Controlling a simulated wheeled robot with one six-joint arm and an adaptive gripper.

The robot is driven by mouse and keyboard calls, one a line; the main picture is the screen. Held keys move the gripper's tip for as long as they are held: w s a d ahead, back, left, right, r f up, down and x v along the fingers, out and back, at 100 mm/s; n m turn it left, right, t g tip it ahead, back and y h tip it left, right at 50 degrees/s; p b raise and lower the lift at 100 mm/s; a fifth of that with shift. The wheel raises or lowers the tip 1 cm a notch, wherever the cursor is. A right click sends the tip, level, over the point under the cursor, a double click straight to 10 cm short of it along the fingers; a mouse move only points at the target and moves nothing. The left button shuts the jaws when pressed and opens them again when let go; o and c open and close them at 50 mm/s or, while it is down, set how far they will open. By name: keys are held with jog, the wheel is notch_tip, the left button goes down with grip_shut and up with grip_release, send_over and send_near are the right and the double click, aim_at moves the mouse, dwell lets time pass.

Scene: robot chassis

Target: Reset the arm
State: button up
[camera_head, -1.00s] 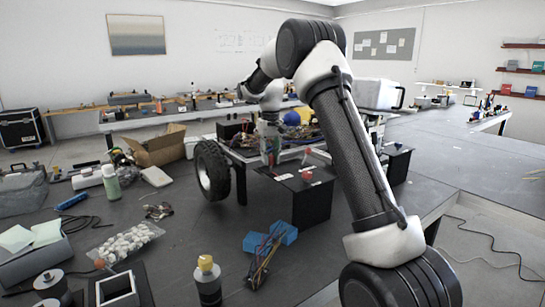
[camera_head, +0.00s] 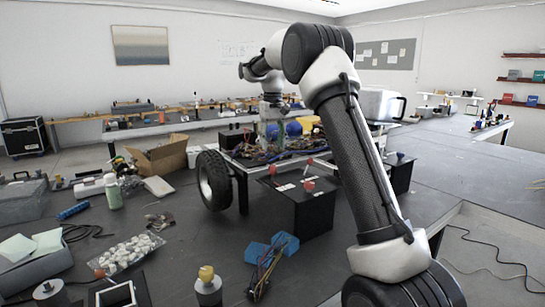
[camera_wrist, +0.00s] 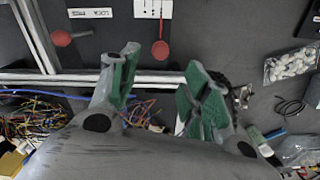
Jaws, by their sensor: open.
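My gripper (camera_wrist: 160,78) is open, with its green-padded fingers apart and nothing between them in the wrist view. In the head view my gripper (camera_head: 272,128) hangs above the robot chassis (camera_head: 242,163), in front of its wiring. The wrist view looks down on a metal frame rail and a dark panel with a red lever (camera_wrist: 160,50) and a second red lever (camera_wrist: 64,39). In the head view the black box (camera_head: 305,208) with red levers stands at the chassis's near side, below and apart from my gripper.
A wheel (camera_head: 214,180) stands at the chassis's left. Loose wires (camera_wrist: 35,120) show in the wrist view. The air above the chassis looks clear.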

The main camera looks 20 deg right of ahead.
notch_tip(320, 180, up, 2)
jog(key=shift+r, duration=0.2)
dwell(0.3)
